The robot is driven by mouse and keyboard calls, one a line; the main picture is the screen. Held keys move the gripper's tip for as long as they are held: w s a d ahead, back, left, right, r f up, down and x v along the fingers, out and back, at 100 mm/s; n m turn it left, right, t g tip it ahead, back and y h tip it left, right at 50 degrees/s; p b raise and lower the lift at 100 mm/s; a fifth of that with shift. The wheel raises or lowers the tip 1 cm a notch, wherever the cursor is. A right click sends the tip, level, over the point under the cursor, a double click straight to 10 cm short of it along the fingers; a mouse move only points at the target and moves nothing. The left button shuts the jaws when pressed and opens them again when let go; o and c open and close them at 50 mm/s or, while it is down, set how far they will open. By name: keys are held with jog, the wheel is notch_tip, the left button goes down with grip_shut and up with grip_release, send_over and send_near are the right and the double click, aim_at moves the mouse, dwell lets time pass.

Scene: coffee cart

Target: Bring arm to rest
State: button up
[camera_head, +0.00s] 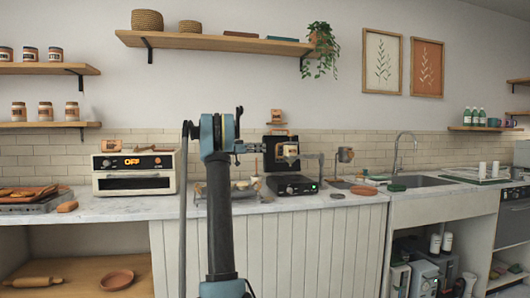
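My arm (218,215) rises in the middle of the view, in front of the counter. Its upper part bends at a blue joint (217,136). My gripper (250,148) shows small and dark to the right of that joint, in front of the wall and above the counter. It is too small and partly hidden to tell whether its fingers are open or shut, or whether they touch anything.
An oven (133,172) reading OFF stands left on the counter (115,206). A black appliance (291,185) with a green light stands right of my arm. A sink (420,181) lies further right. A wooden shelf (215,42) hangs above.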

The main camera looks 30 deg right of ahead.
jog(key=shift+a, duration=0.5)
